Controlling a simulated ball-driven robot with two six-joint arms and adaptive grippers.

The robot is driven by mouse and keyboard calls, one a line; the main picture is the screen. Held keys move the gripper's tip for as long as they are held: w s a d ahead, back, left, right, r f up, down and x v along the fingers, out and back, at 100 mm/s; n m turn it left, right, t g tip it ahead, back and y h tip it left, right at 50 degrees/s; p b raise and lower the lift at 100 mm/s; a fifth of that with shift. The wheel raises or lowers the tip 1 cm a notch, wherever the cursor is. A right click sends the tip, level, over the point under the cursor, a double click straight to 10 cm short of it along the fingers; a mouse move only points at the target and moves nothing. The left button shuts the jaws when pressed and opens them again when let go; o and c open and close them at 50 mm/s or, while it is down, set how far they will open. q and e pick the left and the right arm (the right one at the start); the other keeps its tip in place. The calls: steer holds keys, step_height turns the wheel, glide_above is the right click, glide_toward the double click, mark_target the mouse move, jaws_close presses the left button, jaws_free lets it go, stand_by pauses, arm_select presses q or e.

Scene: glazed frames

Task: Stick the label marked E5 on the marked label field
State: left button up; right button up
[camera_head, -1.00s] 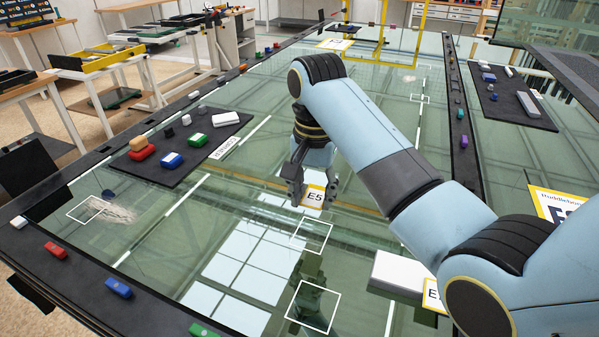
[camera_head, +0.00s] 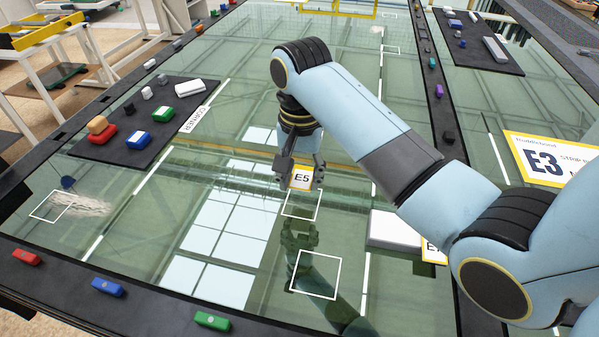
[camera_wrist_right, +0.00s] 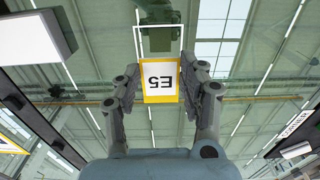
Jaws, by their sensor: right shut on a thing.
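The E5 label (camera_head: 301,177) is a small white card with a yellow edge and black lettering. My right gripper (camera_head: 298,179) is shut on it and holds it over the glass. In the right wrist view the E5 label (camera_wrist_right: 160,82) sits between the two fingers of the right gripper (camera_wrist_right: 160,88). A white outlined label field (camera_head: 302,219) lies just in front of the label on the glass. In the wrist view, part of this outline (camera_wrist_right: 181,45) shows beyond the label. Another white outlined field (camera_head: 316,294) lies nearer. My left gripper is not in view.
A dark mat (camera_head: 97,154) at left carries several coloured blocks and a white block. A white block (camera_head: 393,230) stands right of the fields, beside a partly hidden label. A large E3 sign (camera_head: 548,158) is at right. Small coloured blocks line the front rail (camera_head: 160,302).

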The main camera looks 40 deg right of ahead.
mark_target(301, 207)
steer(key=shift+f, duration=1.7)
steer(key=shift+f+b, duration=0.15)
steer(key=shift+b, duration=0.15)
steer(key=shift+f+b, duration=0.3)
steer(key=shift+f, duration=0.7)
steer(key=shift+f, duration=0.25)
steer(key=shift+f, duration=0.3)
steer(key=o, duration=0.8)
steer(key=shift+c, duration=0.2)
